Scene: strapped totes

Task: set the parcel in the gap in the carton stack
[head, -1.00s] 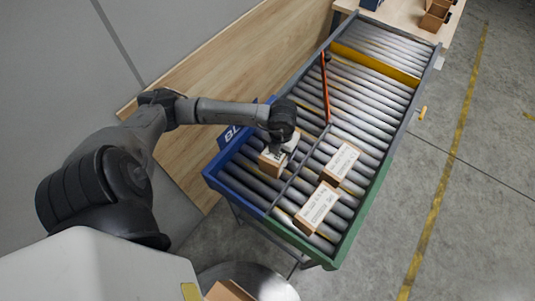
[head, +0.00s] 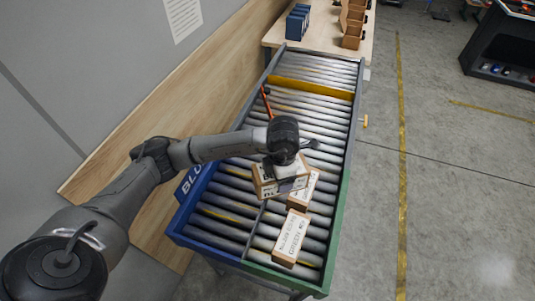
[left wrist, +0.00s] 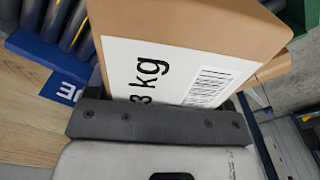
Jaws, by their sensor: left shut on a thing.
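My left gripper (head: 285,167) is shut on a brown parcel (head: 264,185) and holds it above the roller conveyor. In the left wrist view the parcel (left wrist: 190,22) fills the upper middle; its white label reads "3 kg" beside a barcode. The gripper's dark jaw bar (left wrist: 160,122) lies across the parcel's near side. In the head view the held parcel partly covers a labelled carton (head: 303,187) on the rollers. No carton stack with a gap can be made out clearly. My right gripper is not in view.
Another labelled carton (head: 291,238) lies at the conveyor's near right. Blue boxes (head: 297,22) and brown open bins (head: 352,38) stand on the far table (head: 330,50).

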